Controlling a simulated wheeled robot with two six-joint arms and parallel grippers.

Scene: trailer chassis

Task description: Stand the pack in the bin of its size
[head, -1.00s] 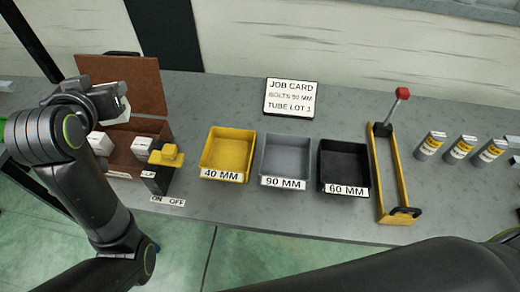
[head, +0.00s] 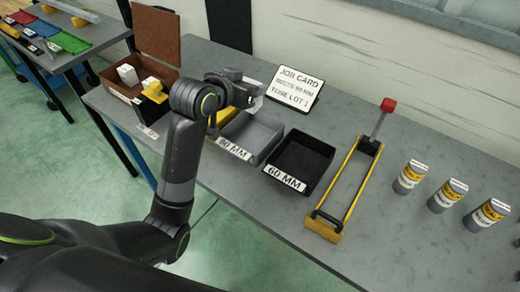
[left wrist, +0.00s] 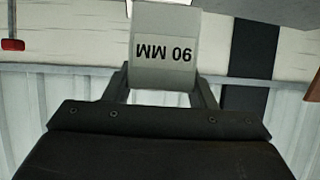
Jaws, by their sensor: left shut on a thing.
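My left gripper (head: 250,88) is shut on a pale pack (left wrist: 165,50) and holds it above the back of the bins. The pack's label shows upside down in the left wrist view and appears to read 90 MM. In the head view only a small pale part of the pack (head: 254,104) shows beside the gripper. The grey 90 MM bin (head: 268,133) is just below and to the right of it. The yellow bin (head: 227,115) is mostly hidden behind my left arm. The black 60 MM bin (head: 320,150) stands to the right. My right gripper is not in view.
The job card (head: 296,88) stands behind the bins. A brown open box (head: 158,40) with white packs is at the left. A yellow frame (head: 343,190) with a red-knobbed lever and several labelled tubes (head: 447,195) are to the right.

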